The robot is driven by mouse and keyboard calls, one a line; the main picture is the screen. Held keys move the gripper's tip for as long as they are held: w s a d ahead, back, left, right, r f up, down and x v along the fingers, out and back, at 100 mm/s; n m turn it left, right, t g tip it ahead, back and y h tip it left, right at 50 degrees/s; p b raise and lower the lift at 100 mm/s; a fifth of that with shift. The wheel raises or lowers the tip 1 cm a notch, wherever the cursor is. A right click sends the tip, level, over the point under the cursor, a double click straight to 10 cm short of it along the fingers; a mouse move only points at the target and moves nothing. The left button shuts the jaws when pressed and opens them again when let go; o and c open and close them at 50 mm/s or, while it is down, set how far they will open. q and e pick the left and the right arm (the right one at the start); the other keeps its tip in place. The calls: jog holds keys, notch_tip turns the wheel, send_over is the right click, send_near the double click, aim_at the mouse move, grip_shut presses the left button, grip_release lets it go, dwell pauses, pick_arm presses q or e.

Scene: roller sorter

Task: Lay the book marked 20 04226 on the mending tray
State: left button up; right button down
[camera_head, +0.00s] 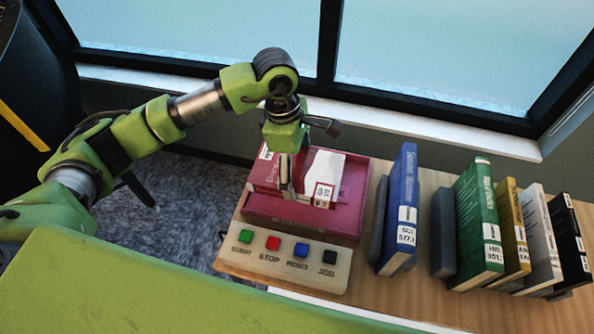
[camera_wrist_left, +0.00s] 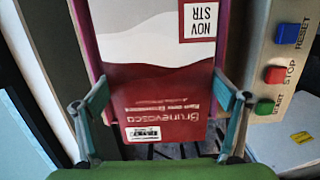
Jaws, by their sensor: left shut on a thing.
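A red and white book (camera_head: 325,166) lies flat over or in the crimson tray (camera_head: 300,218) in the head view. It also shows in the left wrist view (camera_wrist_left: 160,75), with a "NOV STR" label and a small barcode sticker whose number I cannot read. My left gripper (camera_head: 287,185) reaches down from above and is shut on this book. In the left wrist view its two fingers (camera_wrist_left: 163,95) clasp the book's opposite edges. Whether the book touches the tray floor is hidden. My right gripper is in neither view.
A button panel (camera_head: 284,262) with green, red, blue and black buttons adjoins the tray's front. To the right stand a blue book (camera_head: 400,205), dark grey bookends (camera_head: 443,230), a green book (camera_head: 478,215) and several others. Windows are behind.

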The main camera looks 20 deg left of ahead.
aim_at(297, 175)
pick_arm(q)
jog(key=f+p, duration=0.2)
jog(key=f, duration=0.1)
jog(key=shift+w+a, duration=0.15)
jog(key=shift+w, duration=0.15)
jog(key=shift+f, duration=0.45)
jog(key=o, duration=1.3)
jog(key=r+b, duration=0.1)
jog(key=r, duration=0.2)
jog(key=a+r+b, duration=0.1)
jog(key=r, duration=0.3)
jog(key=r+b, duration=0.1)
jog(key=r, duration=0.2)
jog(key=shift+a+r+b, duration=0.3)
jog(key=shift+a, duration=0.05)
jog(key=shift+a+r, duration=0.1)
jog(key=shift+r, duration=0.55)
